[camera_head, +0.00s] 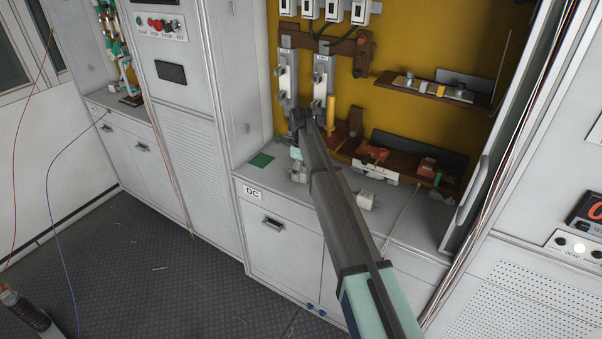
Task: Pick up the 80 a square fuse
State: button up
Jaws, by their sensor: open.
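A small white block (366,200), possibly a square fuse, lies on the grey counter (405,215) to the right of my arm. Another pale block-like part (298,174) stands on the counter to the left of my arm. No rating can be read on either, so I cannot tell which is the 80 A square fuse. My gripper (299,118) is at the far end of my arm, in front of the yellow back panel and above the counter. It is open, but its fingers are small and dark, and I see nothing held.
The yellow panel (400,128) carries fuse holders (289,78) and a brown shelf (435,92). A lower row of fixtures (375,158) stands behind the counter. A green pad (261,160) lies at the counter's left. The open cabinet door (500,140) bounds the right side.

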grip_shut()
jog(key=shift+r, duration=0.1)
